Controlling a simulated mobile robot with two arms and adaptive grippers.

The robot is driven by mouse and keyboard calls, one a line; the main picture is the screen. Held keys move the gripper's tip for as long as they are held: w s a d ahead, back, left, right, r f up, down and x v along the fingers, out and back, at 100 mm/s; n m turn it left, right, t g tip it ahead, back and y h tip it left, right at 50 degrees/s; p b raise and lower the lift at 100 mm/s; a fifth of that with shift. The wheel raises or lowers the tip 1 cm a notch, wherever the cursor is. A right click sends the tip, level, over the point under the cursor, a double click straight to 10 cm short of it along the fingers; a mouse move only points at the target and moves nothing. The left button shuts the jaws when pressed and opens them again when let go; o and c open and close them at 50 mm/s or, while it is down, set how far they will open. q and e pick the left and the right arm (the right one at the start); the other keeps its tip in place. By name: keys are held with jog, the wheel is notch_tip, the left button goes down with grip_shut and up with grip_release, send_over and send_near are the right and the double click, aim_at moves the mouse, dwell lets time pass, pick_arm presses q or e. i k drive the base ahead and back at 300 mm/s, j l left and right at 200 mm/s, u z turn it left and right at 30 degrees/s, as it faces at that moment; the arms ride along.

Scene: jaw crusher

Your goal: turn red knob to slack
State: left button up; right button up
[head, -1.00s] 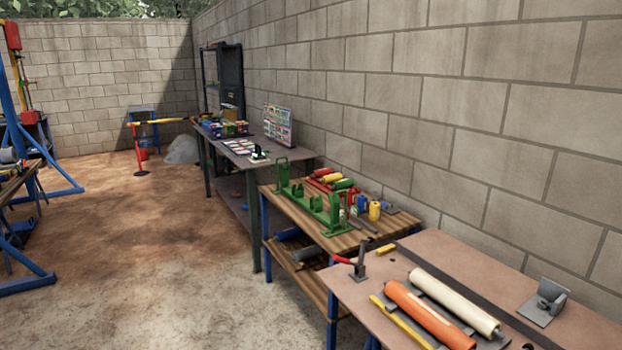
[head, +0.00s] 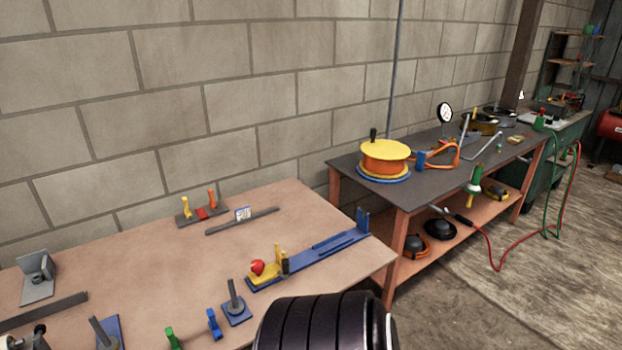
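A round red knob (head: 257,267) sits on a yellow block at the near left end of a long blue rail fixture (head: 312,258). The fixture lies on the brown tabletop (head: 140,265) near its right corner. A thick black ribbed cylinder (head: 318,325), which looks like part of my own arm, rises at the bottom middle, just in front of the fixture. It does not touch the knob in this view. Neither gripper's fingers are in view.
Small blue and green posts (head: 213,324) stand along the table's near side. A rack with yellow and orange pegs (head: 203,209) sits near the wall. A dark table (head: 440,155) with a yellow and orange reel (head: 385,158) stands to the right, beyond a gap.

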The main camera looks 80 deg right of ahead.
aim_at(258, 266)
jog(key=z, duration=2.3)
jog(key=k+l+u, duration=0.1)
jog(key=u, duration=0.3)
jog(key=k+l+u, duration=0.1)
jog(key=u, duration=0.25)
jog(key=k+l+u, duration=0.15)
jog(key=u, duration=0.25)
